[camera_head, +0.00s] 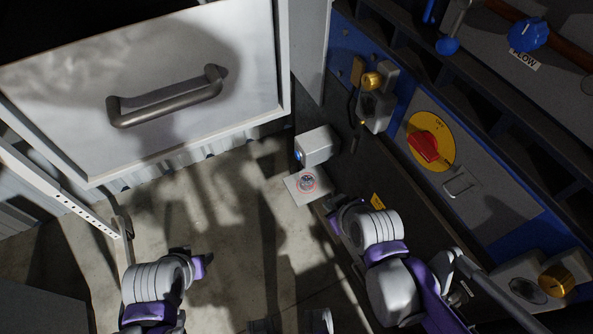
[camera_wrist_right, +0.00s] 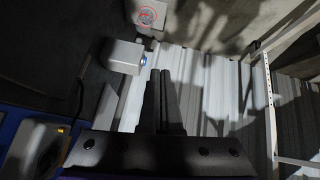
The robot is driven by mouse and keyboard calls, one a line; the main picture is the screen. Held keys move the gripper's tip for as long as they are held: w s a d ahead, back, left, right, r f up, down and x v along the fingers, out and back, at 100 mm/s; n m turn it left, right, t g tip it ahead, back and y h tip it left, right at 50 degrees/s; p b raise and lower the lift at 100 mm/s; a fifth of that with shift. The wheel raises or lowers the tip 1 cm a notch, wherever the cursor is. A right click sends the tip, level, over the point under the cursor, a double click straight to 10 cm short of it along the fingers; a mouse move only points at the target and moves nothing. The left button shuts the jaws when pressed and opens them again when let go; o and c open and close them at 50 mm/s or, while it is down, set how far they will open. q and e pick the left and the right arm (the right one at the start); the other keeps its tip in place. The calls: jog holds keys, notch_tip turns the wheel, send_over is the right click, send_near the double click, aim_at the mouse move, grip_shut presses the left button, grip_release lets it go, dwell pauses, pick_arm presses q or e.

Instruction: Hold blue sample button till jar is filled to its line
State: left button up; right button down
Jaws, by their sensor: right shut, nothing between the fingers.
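The sample box (camera_head: 318,144) is a small grey housing with a blue button (camera_head: 298,155) on its left face. Beside it, a small jar (camera_head: 307,182) stands on a light plate, with a red ring around it. The fill level cannot be made out. My right gripper (camera_head: 337,201) is just below the plate in the head view. In the right wrist view its fingers (camera_wrist_right: 166,100) are shut and empty, tips close to the blue button (camera_wrist_right: 143,60); contact cannot be told. The jar (camera_wrist_right: 147,16) shows at the top there. My left gripper (camera_head: 196,262) is low at left, fingers unclear.
A white drawer front with a metal handle (camera_head: 166,97) fills the upper left. Concrete floor lies open at lower middle.

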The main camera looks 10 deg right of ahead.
aim_at(298, 155)
jog(key=w+a+f+n+t+y+b, duration=0.2)
jog(key=w+a+f+n+t+b, duration=0.35)
jog(key=w+f+n+b, duration=0.4)
pick_arm(q)
notch_tip(298, 155, down, 19)
jog(key=b, duration=0.6)
jog(key=shift+g, duration=0.4)
pick_arm(e)
jog(key=w+a+f+n+t+h, duration=0.1)
jog(key=w+f+n+t, duration=0.4)
jog(key=f, duration=0.5)
jog(key=shift+w+a+f+h, duration=0.3)
jog(key=shift+w+a+h, duration=0.1)
jog(key=shift+w+a, duration=0.15)
pick_arm(q)
jog(key=shift+s, duration=0.1)
pick_arm(e)
jog(key=shift+w, duration=0.15)
pick_arm(q)
jog(key=shift+f+b, duration=0.35)
pick_arm(e)
jog(key=w+d, duration=0.3)
jog(key=w, duration=0.8)
jog(key=shift+r, duration=0.15)
